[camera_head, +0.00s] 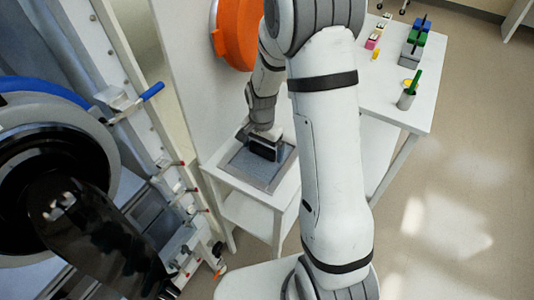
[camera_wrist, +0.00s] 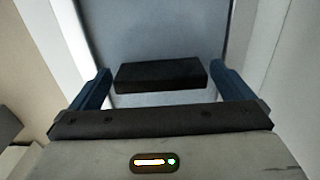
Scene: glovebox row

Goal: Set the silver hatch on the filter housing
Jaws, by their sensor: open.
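A flat grey plate, which looks like the silver hatch (camera_head: 240,163), lies on a small white stand (camera_head: 223,181) in the head view. It fills the upper middle of the wrist view (camera_wrist: 150,35). A black block (camera_wrist: 160,75), perhaps its handle, sits between my gripper's fingers in the wrist view. My gripper (camera_wrist: 160,88) is open, with one blue finger on each side of the block. I cannot tell whether either finger touches it. In the head view, my gripper is low over the plate and hides part of it. I cannot identify the filter housing for sure.
A white wall with an orange round cover (camera_head: 236,32) stands behind the stand. A large black round port (camera_head: 50,190) and a blue-handled lever (camera_head: 152,91) are at left. A white table (camera_head: 385,92) at right carries small blocks and a green-handled cup (camera_head: 406,99).

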